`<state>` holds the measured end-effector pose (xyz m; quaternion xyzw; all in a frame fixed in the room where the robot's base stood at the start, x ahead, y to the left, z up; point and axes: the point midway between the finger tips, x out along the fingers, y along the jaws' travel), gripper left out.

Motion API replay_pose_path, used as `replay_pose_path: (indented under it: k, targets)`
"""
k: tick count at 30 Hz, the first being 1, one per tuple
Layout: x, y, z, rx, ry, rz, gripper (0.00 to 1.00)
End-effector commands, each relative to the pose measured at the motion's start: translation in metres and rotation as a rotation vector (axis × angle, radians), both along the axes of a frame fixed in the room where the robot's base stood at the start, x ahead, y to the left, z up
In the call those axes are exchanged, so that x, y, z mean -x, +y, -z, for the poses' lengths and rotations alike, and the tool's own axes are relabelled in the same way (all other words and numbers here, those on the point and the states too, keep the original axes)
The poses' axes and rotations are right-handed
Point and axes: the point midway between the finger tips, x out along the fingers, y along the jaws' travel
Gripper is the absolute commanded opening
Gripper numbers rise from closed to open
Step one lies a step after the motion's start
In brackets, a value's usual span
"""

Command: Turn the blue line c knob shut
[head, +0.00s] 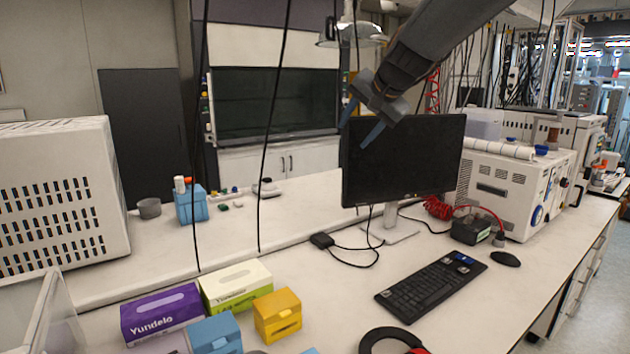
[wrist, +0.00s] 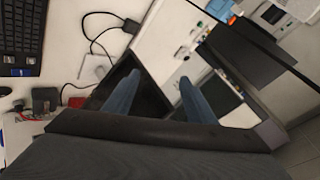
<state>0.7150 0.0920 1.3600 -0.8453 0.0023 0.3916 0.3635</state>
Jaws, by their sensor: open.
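My gripper (head: 359,125) is open and empty, with its blue fingers pointing down in front of the monitor in the head view. In the wrist view its two fingers (wrist: 159,80) stand apart with nothing between them. I cannot pick out a knob that is clearly the blue line c knob. A round blue part (head: 537,216) shows on the white machine (head: 505,190) at the right, but I cannot tell what it is. A small blue object (head: 541,150) lies on top of that machine. My gripper is well to the left of both.
A black monitor (head: 400,160) stands behind my gripper, with a keyboard (head: 430,287) and mouse (head: 505,258) before it. Boxes (head: 160,313) stand at the front left. Dark cables (head: 272,120) hang down.

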Motion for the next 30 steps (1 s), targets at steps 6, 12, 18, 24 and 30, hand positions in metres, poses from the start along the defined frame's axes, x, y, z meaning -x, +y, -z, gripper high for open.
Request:
replay_pose_path:
  k: [6, 12, 18, 24, 30]
  targets:
    - [0.075, -0.03, 0.133, 0.197, 0.165, -0.089, 0.51]
    - [0.164, -0.054, 0.236, 0.356, 0.315, -0.213, 0.51]
    - [0.263, -0.075, 0.317, 0.482, 0.452, -0.365, 0.51]
    - [0.329, -0.088, 0.358, 0.548, 0.532, -0.474, 0.51]
    - [0.347, -0.091, 0.366, 0.562, 0.552, -0.505, 0.51]
